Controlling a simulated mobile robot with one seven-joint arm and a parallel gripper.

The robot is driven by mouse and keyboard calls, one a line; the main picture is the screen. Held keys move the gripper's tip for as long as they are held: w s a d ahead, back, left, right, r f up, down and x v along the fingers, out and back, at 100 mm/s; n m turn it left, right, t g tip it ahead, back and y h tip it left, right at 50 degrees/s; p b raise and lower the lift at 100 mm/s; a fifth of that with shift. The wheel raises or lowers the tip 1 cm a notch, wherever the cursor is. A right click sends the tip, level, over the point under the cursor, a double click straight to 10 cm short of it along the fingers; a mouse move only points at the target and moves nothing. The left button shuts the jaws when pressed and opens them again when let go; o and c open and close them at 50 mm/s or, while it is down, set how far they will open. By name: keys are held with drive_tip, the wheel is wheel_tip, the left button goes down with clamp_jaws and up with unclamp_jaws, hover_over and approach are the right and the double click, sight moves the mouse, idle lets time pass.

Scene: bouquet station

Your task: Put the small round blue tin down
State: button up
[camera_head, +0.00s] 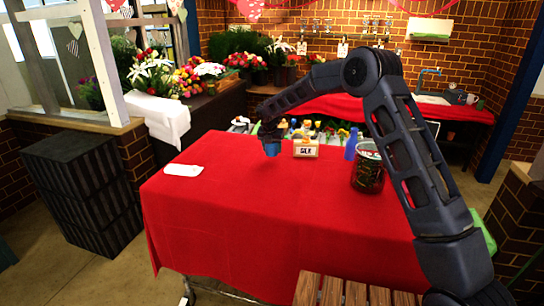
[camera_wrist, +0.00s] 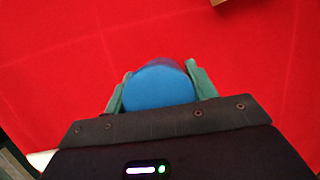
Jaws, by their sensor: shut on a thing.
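The small round blue tin (camera_wrist: 158,88) is between the two greenish fingers of my gripper (camera_wrist: 157,84) in the wrist view, and the gripper is shut on it. In the head view the blue tin (camera_head: 272,149) shows below my gripper (camera_head: 270,138), over the far part of the table with the red cloth (camera_head: 235,215). The red cloth fills the wrist view around the tin. I cannot tell whether the tin's underside touches the cloth.
A sign box (camera_head: 305,147), a blue bottle (camera_head: 351,145) and a dark jar (camera_head: 368,168) stand right of the tin. A white flat item (camera_head: 183,170) lies to the left. Small flowers and items line the far edge. The cloth's front and left are clear.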

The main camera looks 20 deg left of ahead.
sight(272, 155)
drive_tip(key=shift+f, duration=2.05)
drive_tip(key=o, duration=1)
drive_tip(key=shift+f, duration=0.1)
drive_tip(key=shift+o, duration=0.2)
